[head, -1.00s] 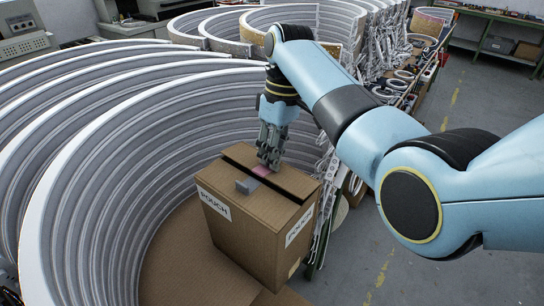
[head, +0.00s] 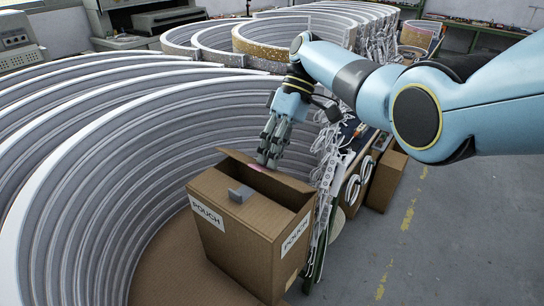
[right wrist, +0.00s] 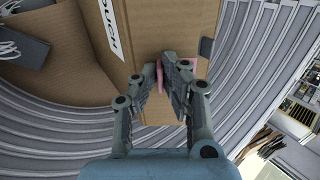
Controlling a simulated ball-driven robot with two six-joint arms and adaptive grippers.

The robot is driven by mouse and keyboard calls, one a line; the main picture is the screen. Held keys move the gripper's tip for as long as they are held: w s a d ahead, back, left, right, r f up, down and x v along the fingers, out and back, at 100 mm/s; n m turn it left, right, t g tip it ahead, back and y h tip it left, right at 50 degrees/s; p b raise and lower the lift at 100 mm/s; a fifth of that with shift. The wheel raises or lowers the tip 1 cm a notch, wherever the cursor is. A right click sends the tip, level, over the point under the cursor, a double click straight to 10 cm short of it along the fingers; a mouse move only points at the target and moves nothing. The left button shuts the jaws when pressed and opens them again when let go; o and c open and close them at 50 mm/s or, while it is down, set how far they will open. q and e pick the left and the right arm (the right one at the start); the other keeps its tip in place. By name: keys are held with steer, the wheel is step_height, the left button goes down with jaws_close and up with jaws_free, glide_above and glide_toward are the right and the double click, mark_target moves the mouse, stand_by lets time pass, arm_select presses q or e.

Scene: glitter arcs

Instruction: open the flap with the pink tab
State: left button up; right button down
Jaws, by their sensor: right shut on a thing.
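A brown cardboard box (head: 245,235) labelled POUCH stands below my right arm in the head view. Its far flap (head: 285,180) is tilted up, leaving a dark opening. The pink tab (head: 257,168) sits on that flap's edge, partly hidden by my right gripper (head: 266,160). My right gripper is shut on the pink tab. In the right wrist view, pink (right wrist: 160,78) shows between and beside the fingertips (right wrist: 166,62). A grey tab (head: 240,194) is on the near side of the box top. My left gripper is not in view.
Tall curved grey-white panels (head: 110,170) stand close behind and left of the box. White parts hang on a rack (head: 325,170) just right of it. Grey floor (head: 430,240) is open at the right.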

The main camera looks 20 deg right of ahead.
steer(key=c, duration=1.5)
jaws_free()
steer(key=v, duration=1.2)
